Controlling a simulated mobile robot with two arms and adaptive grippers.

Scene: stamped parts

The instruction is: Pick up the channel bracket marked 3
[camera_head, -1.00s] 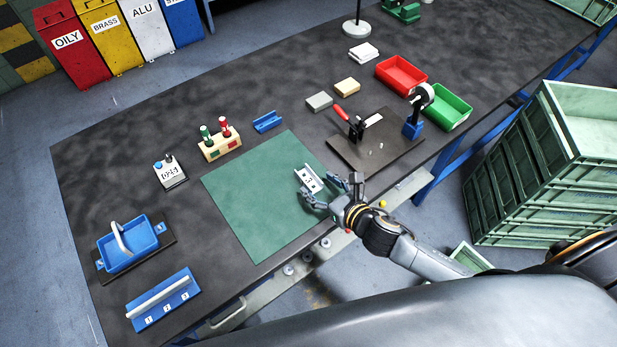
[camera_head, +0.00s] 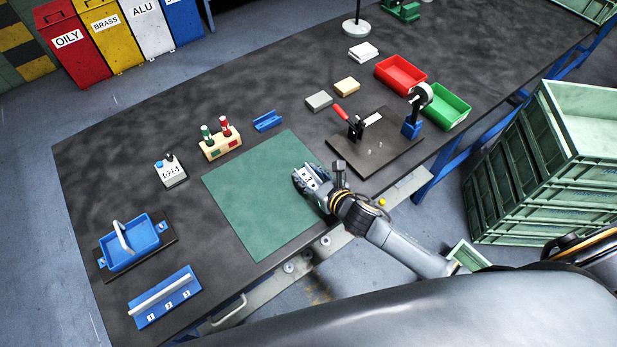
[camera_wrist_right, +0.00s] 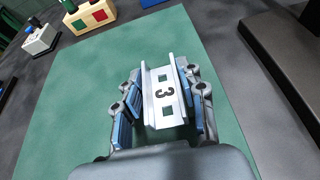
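The channel bracket marked 3 (camera_head: 309,178) is a light grey metal channel with a black 3 on its web. It lies on the green mat (camera_head: 245,200) near the mat's right edge. My right gripper (camera_head: 311,181) is around the bracket. In the right wrist view, its blue-padded fingers (camera_wrist_right: 160,105) stand along both sides of the bracket (camera_wrist_right: 163,112). A narrow gap shows on the left side, so the gripper looks open; the lower contact is hidden. My left gripper is in neither view.
A dark fixture plate (camera_head: 392,150) with a red-handled clamp stands right of the mat. A wooden block with red and green plugs (camera_head: 222,142) and a small blue channel (camera_head: 267,121) lie behind the mat. The mat's left part is clear.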

